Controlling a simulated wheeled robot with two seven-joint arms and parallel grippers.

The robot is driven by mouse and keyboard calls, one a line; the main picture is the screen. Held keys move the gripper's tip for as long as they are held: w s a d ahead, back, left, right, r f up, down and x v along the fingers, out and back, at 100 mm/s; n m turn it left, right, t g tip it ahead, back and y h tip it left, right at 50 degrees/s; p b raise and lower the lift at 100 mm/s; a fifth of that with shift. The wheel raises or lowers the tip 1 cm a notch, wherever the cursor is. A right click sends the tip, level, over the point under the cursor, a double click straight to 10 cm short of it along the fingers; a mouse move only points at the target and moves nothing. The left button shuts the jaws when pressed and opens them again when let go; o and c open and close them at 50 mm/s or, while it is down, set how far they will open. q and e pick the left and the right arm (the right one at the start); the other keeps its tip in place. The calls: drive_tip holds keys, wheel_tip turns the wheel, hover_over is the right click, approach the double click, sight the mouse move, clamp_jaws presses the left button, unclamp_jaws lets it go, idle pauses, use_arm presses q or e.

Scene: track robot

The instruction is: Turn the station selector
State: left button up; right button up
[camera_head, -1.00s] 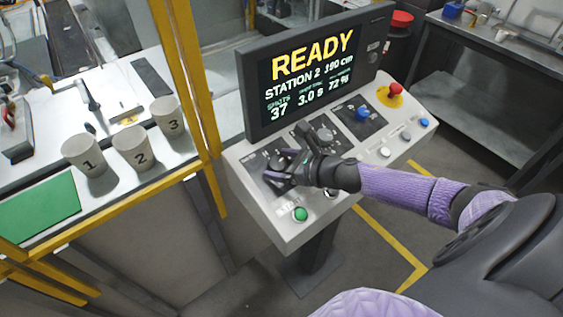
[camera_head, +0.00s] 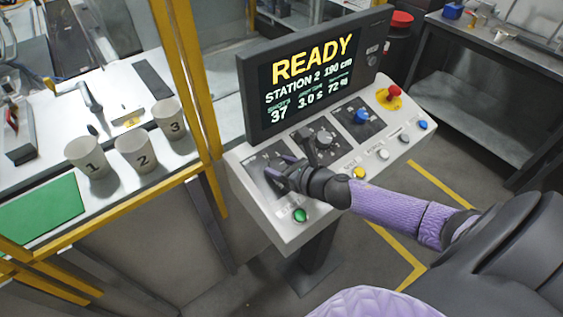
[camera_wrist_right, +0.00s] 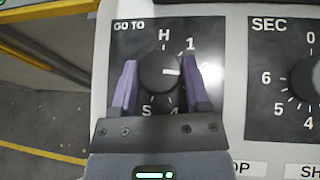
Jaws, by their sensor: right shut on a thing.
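The station selector is a round black knob (camera_wrist_right: 157,74) on a dark plate marked GO TO. Labels H, 1, S and part of a 4 show around it. Its white mark points right, toward my right-hand finger, which hides the label there. My right gripper (camera_head: 277,170) is shut on the knob, with one purple finger on each side in the right wrist view (camera_wrist_right: 159,65). In the head view the gripper mostly covers the knob. The screen (camera_head: 308,76) reads READY, STATION 2, 190 cm. My left gripper is not in view.
More knobs stand close by on the sloped console (camera_head: 246,152), including the SEC knob (camera_wrist_right: 308,77) and a blue knob (camera_head: 361,116). Green (camera_head: 300,215) and yellow (camera_head: 359,173) buttons line the front edge. A red emergency button (camera_head: 394,93) is at the far right. Numbered cups (camera_head: 86,158) stand left.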

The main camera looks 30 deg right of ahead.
drive_tip(key=m+h+p, duration=0.1)
drive_tip(key=m+h, duration=0.3)
drive_tip(key=m, duration=0.1)
drive_tip(key=m+h+p, duration=0.1)
drive_tip(key=m+h, duration=0.1)
drive_tip(key=shift+a+r+h+p, duration=0.15)
drive_tip(key=shift+a+h+p, duration=0.15)
drive_tip(key=m+g+h, duration=0.1)
drive_tip(key=m+h, duration=0.1)
drive_tip(key=m, duration=0.1)
drive_tip(key=shift+a+p, duration=0.1)
drive_tip(key=shift+p, duration=0.3)
drive_tip(key=m+g+h, duration=0.2)
drive_tip(key=m, duration=0.1)
drive_tip(key=shift+w+a, duration=0.1)
drive_tip(key=m+g+h, duration=0.1)
drive_tip(key=m+g, duration=0.1)
drive_tip(key=m, duration=0.1)
drive_tip(key=shift+w+g+h, duration=0.1)
drive_tip(key=shift+g+h, duration=0.2)
drive_tip(key=shift+h, duration=0.1)
drive_tip(key=shift+w+a+m+g+h, duration=0.1)
drive_tip(key=shift+m+g+h, duration=0.3)
drive_tip(key=shift+m+g, duration=0.55)
drive_tip(key=shift+w+m+g+b, duration=0.1)
drive_tip(key=shift+m+g+b, duration=0.8)
drive_tip(key=shift+m+g, duration=1.2)
drive_tip(key=shift+m, duration=0.45)
drive_tip(key=o, duration=1.3)
drive_tip(key=shift+c, duration=0.2)
